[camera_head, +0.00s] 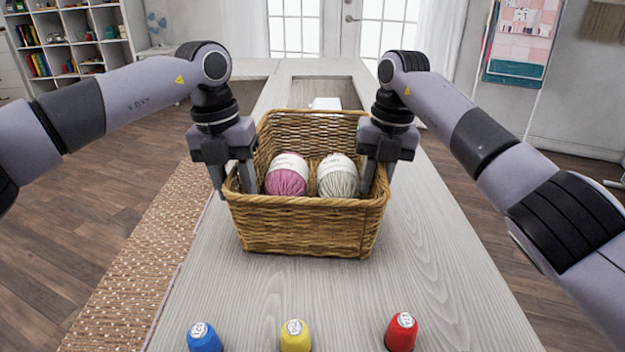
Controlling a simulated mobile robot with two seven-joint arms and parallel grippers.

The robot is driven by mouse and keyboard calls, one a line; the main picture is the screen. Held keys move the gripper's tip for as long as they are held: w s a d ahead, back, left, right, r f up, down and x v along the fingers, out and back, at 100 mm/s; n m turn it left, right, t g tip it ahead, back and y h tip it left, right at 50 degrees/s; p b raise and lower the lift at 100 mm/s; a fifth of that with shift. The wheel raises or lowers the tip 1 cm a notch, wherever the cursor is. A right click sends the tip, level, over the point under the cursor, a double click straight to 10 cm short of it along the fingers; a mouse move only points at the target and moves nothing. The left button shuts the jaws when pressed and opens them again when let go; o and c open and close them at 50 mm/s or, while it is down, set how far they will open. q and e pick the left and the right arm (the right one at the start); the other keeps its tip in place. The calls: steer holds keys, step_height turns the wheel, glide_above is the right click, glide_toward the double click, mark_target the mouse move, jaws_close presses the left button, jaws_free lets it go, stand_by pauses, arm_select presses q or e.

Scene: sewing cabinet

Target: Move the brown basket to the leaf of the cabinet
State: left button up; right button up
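The brown wicker basket (305,228) stands upright on the pale wooden cabinet top (430,270). It holds a pink yarn ball (287,178) and a cream yarn ball (338,180). My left gripper (233,184) points down at the basket's left wall, one finger outside and one inside, with a gap between them. My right gripper (380,180) straddles the right wall in the same way, its fingers apart. Their lower ends are partly hidden by the basket. I cannot tell which part of the top is the leaf.
A blue spool (204,338), a yellow spool (295,336) and a red spool (401,332) stand at the near edge. A white object (325,103) is behind the basket, by a recess in the top. The top is bare between basket and spools.

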mark_target(233, 168)
steer(key=shift+f, duration=0.1)
arm_select(q)
steer(key=c, duration=0.4)
arm_select(e)
steer(key=c, duration=0.4)
arm_select(q)
jaws_close()
steer(key=shift+r, duration=0.15)
arm_select(e)
steer(key=shift+r, duration=0.25)
